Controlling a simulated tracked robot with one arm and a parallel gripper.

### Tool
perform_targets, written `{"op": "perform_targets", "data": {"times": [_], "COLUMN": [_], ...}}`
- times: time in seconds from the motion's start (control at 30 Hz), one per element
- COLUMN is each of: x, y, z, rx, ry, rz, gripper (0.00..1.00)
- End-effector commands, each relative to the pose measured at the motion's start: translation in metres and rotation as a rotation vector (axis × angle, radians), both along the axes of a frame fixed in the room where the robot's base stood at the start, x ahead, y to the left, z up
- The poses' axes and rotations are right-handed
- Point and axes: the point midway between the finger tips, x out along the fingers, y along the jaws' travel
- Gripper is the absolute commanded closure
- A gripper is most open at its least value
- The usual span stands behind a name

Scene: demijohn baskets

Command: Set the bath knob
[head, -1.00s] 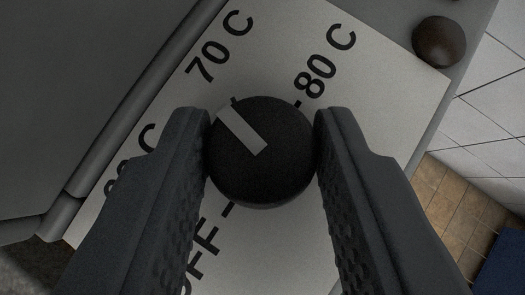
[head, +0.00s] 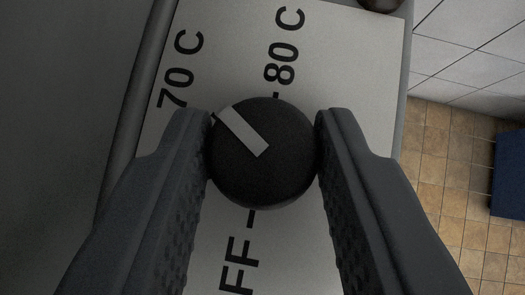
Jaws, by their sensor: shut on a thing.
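The bath knob (head: 263,175) is a round black dial with a light grey pointer bar, in the middle of the head view. My gripper (head: 263,155) is shut on the knob, one finger at its left side and one at its right. The pointer's tip is at the upper left, close to the 70 C tick and a little past it on the 80 C side. The white dial plate (head: 330,75) behind shows 70 C at upper left, 80 C above, and part of the OFF label below. The rest of the plate's lettering is hidden or out of view.
A dark round brown thing (head: 380,4) is cut off at the top edge. A grey surface (head: 70,100) fills the left. Beyond the plate on the right are white wall tiles (head: 465,45), a tan tiled floor (head: 440,160) and a blue object (head: 508,180).

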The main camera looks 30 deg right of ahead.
Motion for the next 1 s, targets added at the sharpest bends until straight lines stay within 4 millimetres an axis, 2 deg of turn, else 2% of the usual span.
{"op": "perform_targets", "data": {"times": [0.73, 0.77, 0.83, 1.0], "x": [-0.0002, -0.0002, -0.0001, 0.0001], "y": [0.0021, 0.0022, 0.0020, 0.0014], "z": [-0.0014, -0.0014, -0.0013, -0.0010], "rx": [0.004, 0.004, 0.004, 0.004], "ry": [0.002, 0.002, 0.002, 0.001], "rz": [-0.041, -0.041, -0.041, -0.041], "gripper": [0.92, 0.66, 0.47, 0.47]}}
